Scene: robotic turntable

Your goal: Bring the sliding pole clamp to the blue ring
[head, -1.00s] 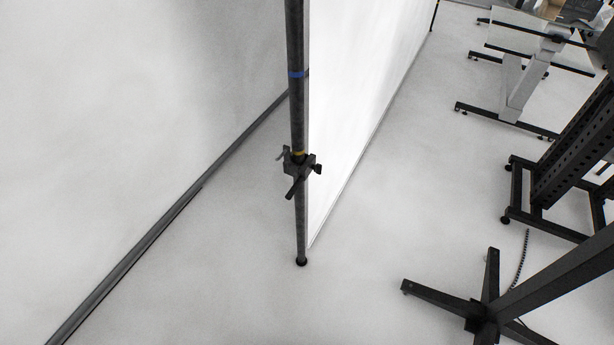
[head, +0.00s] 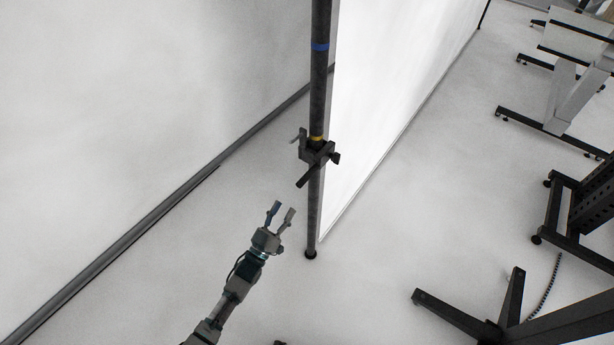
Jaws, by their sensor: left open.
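The dark upright pole (head: 320,95) stands right of the picture's middle. The black pole clamp (head: 316,153) is around the pole, just below a yellow ring (head: 317,138). The clamp has a handle pointing down-left and knobs at its sides. The blue ring (head: 320,47) is on the pole well above the clamp. My left gripper (head: 281,212) is open and empty, below and left of the clamp and apart from it, with its fingers pointing up. My right gripper is not in view.
A white panel (head: 385,85) stands behind the pole on the right. A dark rail (head: 190,180) runs along the floor at left. A black stand base (head: 497,330) and frames on feet stand at right. The floor around the pole's foot is clear.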

